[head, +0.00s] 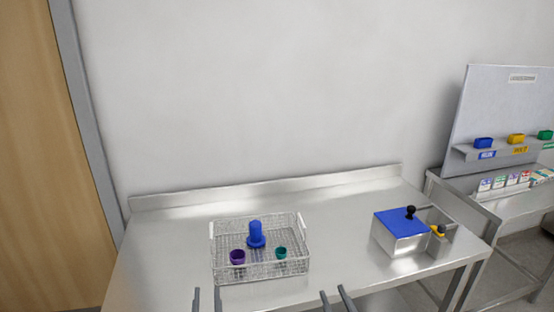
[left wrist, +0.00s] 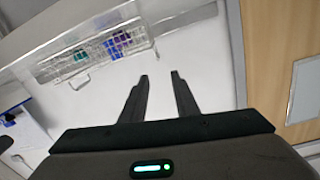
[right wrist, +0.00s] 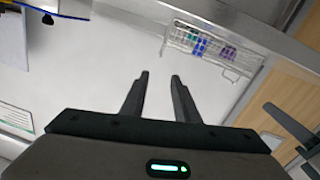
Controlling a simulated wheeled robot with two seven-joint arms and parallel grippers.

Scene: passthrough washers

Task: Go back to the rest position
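My left gripper (head: 207,300) shows at the bottom edge of the head view, in front of the table's wire basket. In the left wrist view its two fingers (left wrist: 160,92) stand apart with nothing between them. My right gripper (head: 338,299) is at the bottom edge too, further right. In the right wrist view its fingers (right wrist: 160,90) are also apart and empty. Both grippers are clear of the basket and of the other objects.
A wire basket (head: 262,278) on the steel table (head: 335,215) holds a blue part (head: 256,234), a purple cup (head: 237,257) and a teal cup (head: 281,253). A blue-lidded metal box (head: 400,223) stands right. A side table carries a panel (head: 500,105) with coloured bins.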

